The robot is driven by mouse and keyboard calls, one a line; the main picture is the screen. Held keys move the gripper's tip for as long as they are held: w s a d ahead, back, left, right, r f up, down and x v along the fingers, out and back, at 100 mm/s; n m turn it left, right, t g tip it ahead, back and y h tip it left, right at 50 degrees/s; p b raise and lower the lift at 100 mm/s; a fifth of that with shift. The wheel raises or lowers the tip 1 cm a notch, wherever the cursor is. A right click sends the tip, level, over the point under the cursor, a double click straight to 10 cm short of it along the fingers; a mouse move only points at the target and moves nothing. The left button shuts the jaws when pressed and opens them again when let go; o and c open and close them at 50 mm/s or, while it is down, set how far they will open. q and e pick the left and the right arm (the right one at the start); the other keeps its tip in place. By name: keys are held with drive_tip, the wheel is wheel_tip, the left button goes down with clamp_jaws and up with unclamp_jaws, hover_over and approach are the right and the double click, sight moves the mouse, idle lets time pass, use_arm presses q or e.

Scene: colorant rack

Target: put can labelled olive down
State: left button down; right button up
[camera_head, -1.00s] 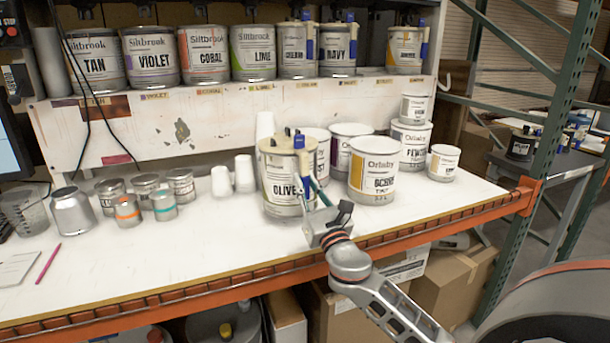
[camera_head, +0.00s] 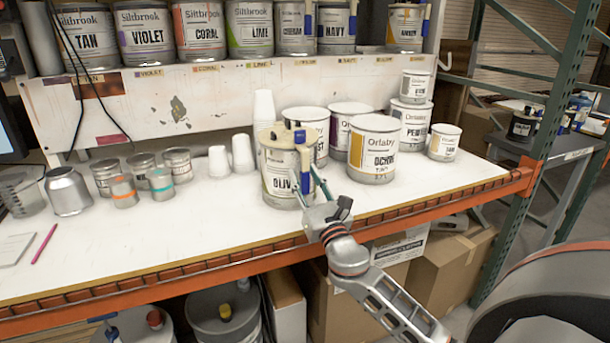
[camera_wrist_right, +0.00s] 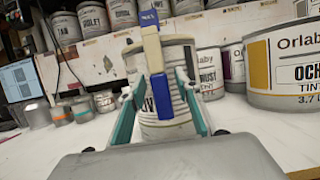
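The olive can (camera_head: 277,178) is a pale can with a dark olive label band, partly hidden by my gripper. It is upright, low over or on the white tabletop (camera_head: 190,225); its base contact is unclear. A blue and tan upright handle (camera_head: 305,170) is fixed to its front; it also shows in the wrist view (camera_wrist_right: 172,108). In the wrist view the fingers (camera_wrist_right: 160,85) reach the can's front. My left gripper is out of view.
Right of the olive can stand the ochre can (camera_head: 374,152) and several other cans, one close behind. White cups (camera_head: 243,153) and small tins (camera_head: 125,192) stand to the left. The front table area is clear up to the orange edge (camera_head: 180,277). A shelf of cans is above.

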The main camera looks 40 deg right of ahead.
drive_tip(key=shift+r, duration=0.1)
